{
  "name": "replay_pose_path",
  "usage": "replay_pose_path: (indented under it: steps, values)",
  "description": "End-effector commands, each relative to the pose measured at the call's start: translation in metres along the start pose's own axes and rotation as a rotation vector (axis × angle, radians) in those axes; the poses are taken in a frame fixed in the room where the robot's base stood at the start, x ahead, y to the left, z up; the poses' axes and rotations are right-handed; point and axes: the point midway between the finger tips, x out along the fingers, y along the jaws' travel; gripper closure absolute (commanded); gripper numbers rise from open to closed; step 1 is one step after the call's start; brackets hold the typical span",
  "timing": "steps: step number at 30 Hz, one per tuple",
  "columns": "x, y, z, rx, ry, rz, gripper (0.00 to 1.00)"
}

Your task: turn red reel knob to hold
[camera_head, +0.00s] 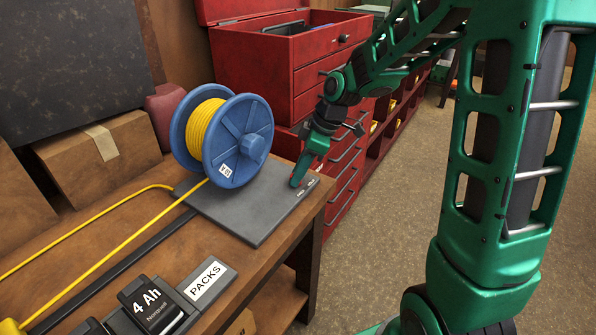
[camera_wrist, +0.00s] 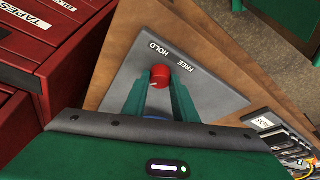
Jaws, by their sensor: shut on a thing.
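The red reel knob (camera_wrist: 160,76) sits on a grey base plate (camera_wrist: 215,90) marked HOLD and FREE. In the wrist view a pale mark shows on the knob's lower left side. My gripper (camera_wrist: 158,86) is shut on the knob, with a green finger on each side of it. In the head view my gripper (camera_head: 298,181) reaches down to the right end of the base plate (camera_head: 250,215), and the knob is mostly hidden there. A blue reel (camera_head: 240,140) wound with yellow cord (camera_head: 200,125) stands on the same plate.
The plate lies on a wooden bench (camera_head: 285,245). A red tool chest (camera_head: 320,75) stands close behind my gripper. A PACKS label (camera_head: 208,280) and a black 4 Ah battery (camera_head: 155,305) are at the front. The yellow cord runs off left. Open floor lies right of the bench.

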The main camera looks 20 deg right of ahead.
Motion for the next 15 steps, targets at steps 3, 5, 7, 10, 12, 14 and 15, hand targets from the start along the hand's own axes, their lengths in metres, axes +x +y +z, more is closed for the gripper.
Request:
replay_pose_path:
  steps: [3,5,7,10,12,14,15]
  values:
    - [-0.002,0.0017,-0.0051,0.093,0.009,0.053,0.97]
    - [-0.0019,0.0017,-0.005,0.147,0.01,0.075,0.97]
    - [-0.0017,0.0009,-0.0053,0.207,0.01,0.1,0.97]
    - [-0.0018,0.0006,-0.0055,0.29,0.011,0.134,0.97]
    - [-0.0015,0.0,-0.0054,0.345,0.011,0.156,0.97]
    - [-0.0017,0.0,-0.006,0.389,0.012,0.174,0.97]
    - [-0.0019,0.0002,-0.0058,0.418,0.012,0.187,0.97]
